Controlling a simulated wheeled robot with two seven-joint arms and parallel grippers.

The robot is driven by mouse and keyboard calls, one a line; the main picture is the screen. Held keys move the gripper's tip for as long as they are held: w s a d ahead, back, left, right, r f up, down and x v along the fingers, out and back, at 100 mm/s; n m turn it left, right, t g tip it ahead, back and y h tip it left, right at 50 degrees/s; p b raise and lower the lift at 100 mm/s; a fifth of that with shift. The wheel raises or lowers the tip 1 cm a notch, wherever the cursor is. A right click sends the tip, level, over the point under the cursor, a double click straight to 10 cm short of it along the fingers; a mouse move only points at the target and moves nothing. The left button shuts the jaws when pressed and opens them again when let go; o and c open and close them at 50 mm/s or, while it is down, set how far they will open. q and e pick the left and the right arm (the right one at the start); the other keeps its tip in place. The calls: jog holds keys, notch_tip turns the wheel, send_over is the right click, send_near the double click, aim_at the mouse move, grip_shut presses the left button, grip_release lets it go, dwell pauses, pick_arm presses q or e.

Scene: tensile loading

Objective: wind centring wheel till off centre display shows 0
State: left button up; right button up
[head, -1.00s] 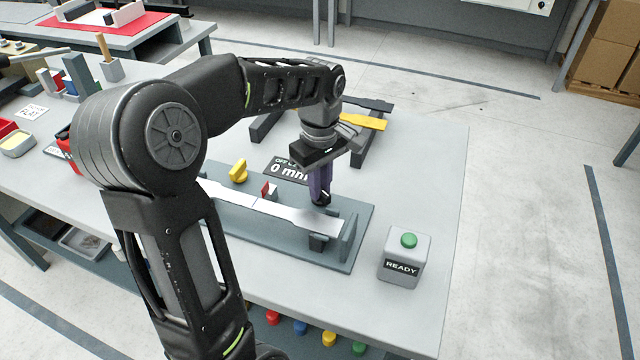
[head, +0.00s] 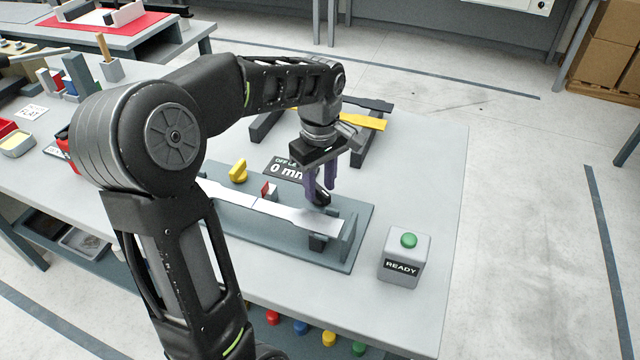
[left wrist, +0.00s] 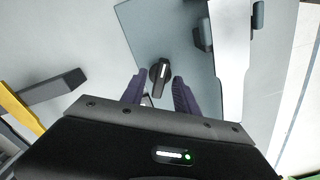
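The off centre display (head: 283,169) is a dark plate on the table reading "0 m", its right end hidden behind my left gripper; the heading is cut off too. The centring wheel appears to be the small dark knob with a white mark (left wrist: 160,73), seen in the left wrist view on the grey fixture plate. In the head view it is the dark shape (head: 321,198) by my fingertips. My left gripper (head: 321,188) points down, its purple fingers apart and empty. In the wrist view the knob lies just beyond the fingertips, in line with the gap. My right gripper is not visible.
A pale flat specimen (head: 272,207) lies across the fixture (head: 365,222), with a yellow knob (head: 238,171) behind it. A READY box with a green button (head: 408,240) stands to the right. A rack with a yellow bar (head: 362,121) is behind. The table's right side is clear.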

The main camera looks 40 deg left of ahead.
aim_at(320, 188)
pick_arm(q)
notch_tip(320, 188, up, 8)
jog(key=shift+f, duration=0.2)
dwell(0.6)
